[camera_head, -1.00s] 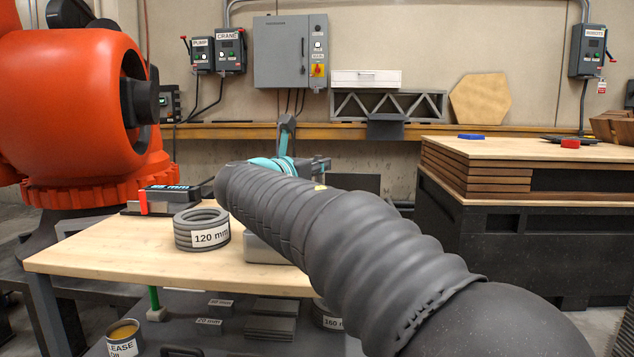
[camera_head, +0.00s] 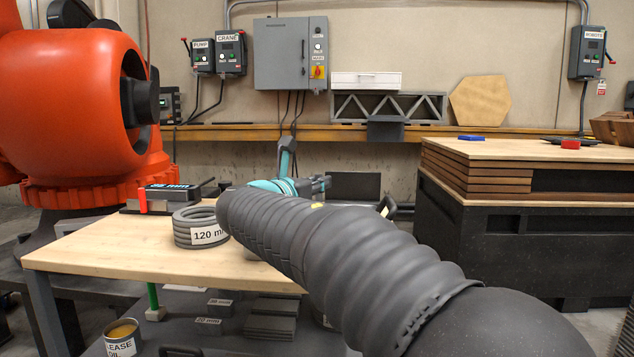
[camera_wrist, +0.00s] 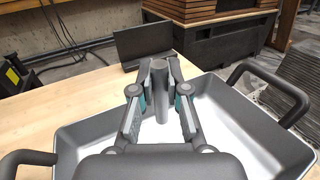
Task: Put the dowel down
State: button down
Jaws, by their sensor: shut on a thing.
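The dowel (camera_wrist: 161,106) is a plain grey cylinder in the wrist view. My gripper (camera_wrist: 160,76) is shut on it, with a finger at each side. The dowel stands roughly upright in the grip, over a grey tray (camera_wrist: 67,143) with a pale inside and dark looped handles. I cannot tell whether the dowel's lower end touches the tray.
The wooden tabletop (camera_head: 110,250) carries a grey coil marked 120 mm (camera_head: 196,228) and a dark device with a red post (camera_head: 165,198). A dark panel (camera_wrist: 143,42) stands beyond the tray. At right is a black bench (camera_head: 500,240) topped with stacked boards. The table's front left is clear.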

jog(key=c, duration=1.2)
grip_release()
jog(key=shift+r, duration=0.1)
jog(key=shift+r, duration=0.35)
jog(key=shift+s+a+r+p, duration=0.15)
jog(key=shift+r+p, duration=0.1)
jog(key=shift+p, duration=0.1)
jog(key=v, duration=1.1)
jog(key=shift+s+a, duration=0.1)
jog(key=shift+s, duration=0.2)
